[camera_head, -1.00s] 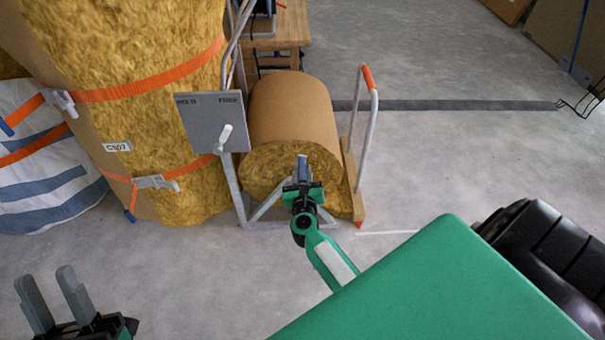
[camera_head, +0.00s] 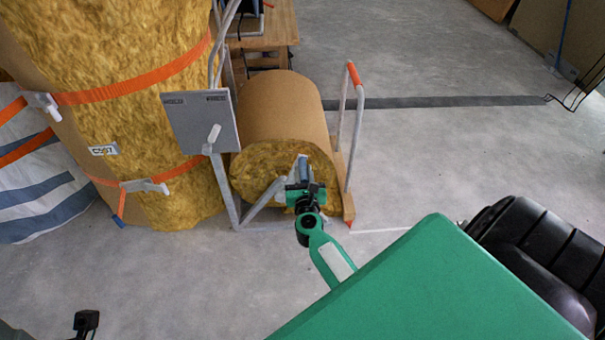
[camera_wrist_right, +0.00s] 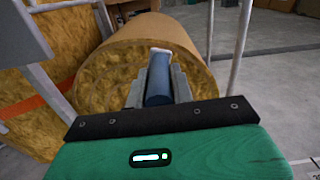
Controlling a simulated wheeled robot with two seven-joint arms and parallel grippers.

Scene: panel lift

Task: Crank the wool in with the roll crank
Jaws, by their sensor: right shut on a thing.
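The wool roll (camera_head: 285,110), brown-wrapped with a yellow fibrous end face, lies in a grey tubular frame; it also shows in the right wrist view (camera_wrist_right: 97,92). My right gripper (camera_head: 302,168) is in front of its end face. In the right wrist view, its fingers (camera_wrist_right: 157,82) are shut on the dark blue crank grip (camera_wrist_right: 158,88), which has a pale end. The gripper hides most of the crank. Only a small dark part of my left gripper (camera_head: 86,322) shows at the bottom left; its fingers are out of sight.
A grey panel (camera_head: 200,120) with a white lever (camera_head: 214,133) stands left of the roll. A large strapped wool bale (camera_head: 150,70) stands farther left. An orange-topped rail (camera_head: 354,75) is at the roll's right.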

